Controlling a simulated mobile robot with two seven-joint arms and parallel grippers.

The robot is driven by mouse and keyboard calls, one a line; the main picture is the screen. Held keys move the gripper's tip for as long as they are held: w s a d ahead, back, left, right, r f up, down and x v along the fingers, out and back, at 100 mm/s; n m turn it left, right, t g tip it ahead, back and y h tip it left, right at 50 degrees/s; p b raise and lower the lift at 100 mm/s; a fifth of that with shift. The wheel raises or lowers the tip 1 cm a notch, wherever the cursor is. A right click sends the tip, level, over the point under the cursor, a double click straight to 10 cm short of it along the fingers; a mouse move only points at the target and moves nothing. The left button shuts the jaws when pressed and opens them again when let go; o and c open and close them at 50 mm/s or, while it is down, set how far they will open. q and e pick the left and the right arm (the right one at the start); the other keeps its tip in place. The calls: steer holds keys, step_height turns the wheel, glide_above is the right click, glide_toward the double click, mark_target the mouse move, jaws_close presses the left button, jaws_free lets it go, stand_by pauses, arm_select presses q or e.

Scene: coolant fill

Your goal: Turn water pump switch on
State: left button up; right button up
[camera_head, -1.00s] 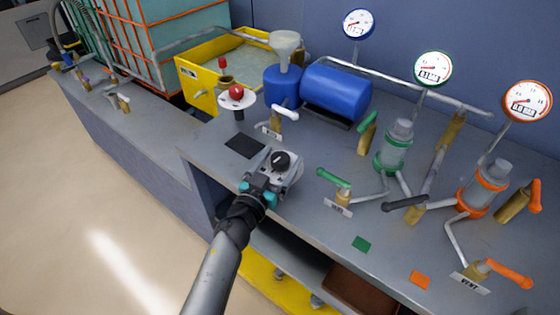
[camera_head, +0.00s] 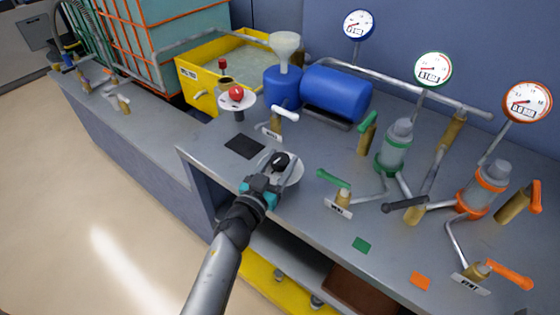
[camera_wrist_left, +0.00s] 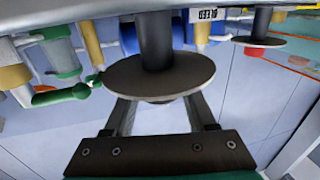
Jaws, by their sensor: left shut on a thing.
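The pump switch appears to be the black knob (camera_head: 281,160) on a round pale plate (camera_head: 296,172) above the bench. My left gripper (camera_head: 275,169) reaches over the plate, and its fingers are shut on the knob. The left wrist view, upside down, shows the switch's round plate (camera_wrist_left: 160,76) on a dark post (camera_wrist_left: 155,35). The fingers of my left gripper (camera_wrist_left: 162,108) reach under the plate there, and the knob between them is mostly hidden. I cannot read the knob's position. My right gripper is not in view.
A red button (camera_head: 236,92) on a round plate stands behind and left. A white-handled valve (camera_head: 284,113) and blue tank (camera_head: 335,91) are beyond. A green-handled valve (camera_head: 335,180) stands to the right. A dark square patch (camera_head: 245,146) marks flat bench just left of the switch.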

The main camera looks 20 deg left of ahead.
arm_select(q)
steer(key=shift+a+m+g+h+p, duration=0.15)
steer(key=shift+m+g+h+p, duration=0.15)
steer(key=shift+m+h+p, duration=1)
steer(key=shift+m+g+h, duration=0.4)
steer(key=shift+h, duration=0.8)
steer(key=shift+m+g+h, duration=0.6)
steer(key=shift+m+h, duration=0.1)
steer(key=shift+h, duration=0.3)
steer(key=shift+f+m+g+h+b, duration=0.1)
steer(key=shift+m+g+h+b, duration=0.25)
steer(key=shift+m+g+h, duration=0.85)
steer(key=shift+h, duration=0.4)
steer(key=o, duration=1.4)
steer(key=shift+c, duration=0.2)
steer(key=p+v, duration=0.1)
steer(key=v, duration=1.4)
